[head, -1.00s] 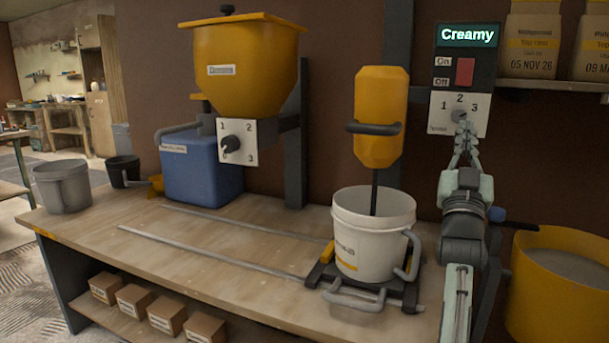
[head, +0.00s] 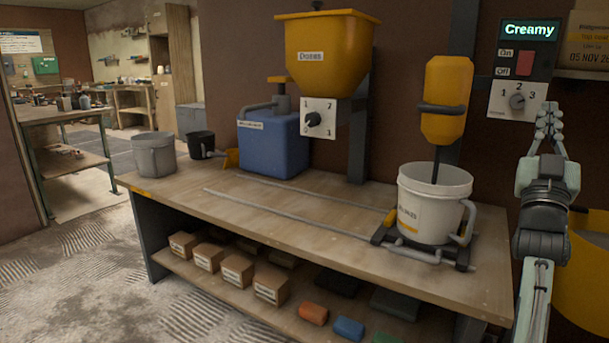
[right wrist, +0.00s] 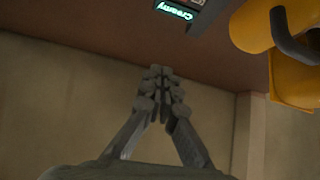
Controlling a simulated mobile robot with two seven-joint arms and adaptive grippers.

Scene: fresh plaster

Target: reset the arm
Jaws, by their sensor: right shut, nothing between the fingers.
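My right gripper (head: 549,120) is raised at the right of the head view, fingers pointing up, shut and empty. It stands in front of the wall, just right of and below the speed dial (head: 517,100) as seen there. In the right wrist view its fingertips (right wrist: 160,75) meet, with nothing between them. Behind them are bare wall, the lit "Creamy" display (right wrist: 175,9) and a yellow machine part (right wrist: 258,26). My left gripper is not in view.
A white bucket (head: 425,205) stands under the yellow mixer (head: 446,95) on the workbench (head: 270,205). A grey bucket (head: 154,155) and black bucket (head: 201,144) stand at the left end. A yellow tub (head: 590,270) is partly behind my arm.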

